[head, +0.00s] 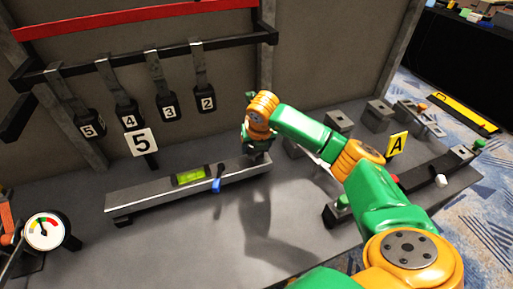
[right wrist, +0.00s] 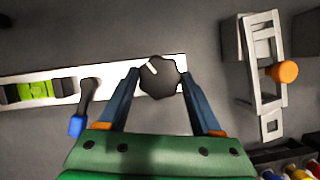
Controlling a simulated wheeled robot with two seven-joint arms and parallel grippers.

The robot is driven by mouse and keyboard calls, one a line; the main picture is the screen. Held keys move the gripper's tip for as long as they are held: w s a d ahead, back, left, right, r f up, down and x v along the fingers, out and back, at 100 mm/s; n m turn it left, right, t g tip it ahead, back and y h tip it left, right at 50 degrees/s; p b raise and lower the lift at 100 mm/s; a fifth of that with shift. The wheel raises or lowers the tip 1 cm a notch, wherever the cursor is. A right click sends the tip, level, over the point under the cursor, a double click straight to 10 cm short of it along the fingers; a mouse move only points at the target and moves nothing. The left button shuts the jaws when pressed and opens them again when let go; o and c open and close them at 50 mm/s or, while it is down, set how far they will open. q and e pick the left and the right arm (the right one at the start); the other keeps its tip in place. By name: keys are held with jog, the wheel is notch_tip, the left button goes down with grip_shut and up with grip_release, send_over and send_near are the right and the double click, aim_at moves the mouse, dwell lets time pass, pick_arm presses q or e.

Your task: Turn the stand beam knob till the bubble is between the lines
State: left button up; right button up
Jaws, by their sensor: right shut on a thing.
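The stand beam (head: 135,198) is a long grey bar lying on the bench in the head view. A green level vial (head: 190,177) sits on it; the vial also shows at the left of the right wrist view (right wrist: 36,91). The bubble is too small to place against the lines. The black knob (right wrist: 161,78), with a white mark, is at the beam's right end. My right gripper (right wrist: 160,76) is shut on the knob, one finger on each side; in the head view the gripper (head: 258,154) hides the knob. My left gripper is not in view.
A blue-tipped lever (head: 217,185) stands at the beam's front, just left of my right gripper. A "5" sign (head: 141,142) is behind the beam. Numbered black weights (head: 168,107) hang above. A dial gauge (head: 44,231) is at left. Grey blocks (head: 338,122) stand to the right.

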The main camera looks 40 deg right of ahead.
jog(key=m+h, duration=0.1)
jog(key=m, duration=0.2)
jog(key=m+g+b, duration=0.1)
jog(key=m, duration=0.1)
jog(key=shift+a+f+m+h, duration=0.15)
jog(key=shift+a+m+h, duration=0.05)
jog(key=shift+m+h, duration=0.2)
jog(key=shift+g, duration=0.3)
jog(key=o, duration=1.4)
jog(key=shift+w+d, duration=0.1)
jog(key=b+v, duration=0.1)
jog(key=v, duration=0.6)
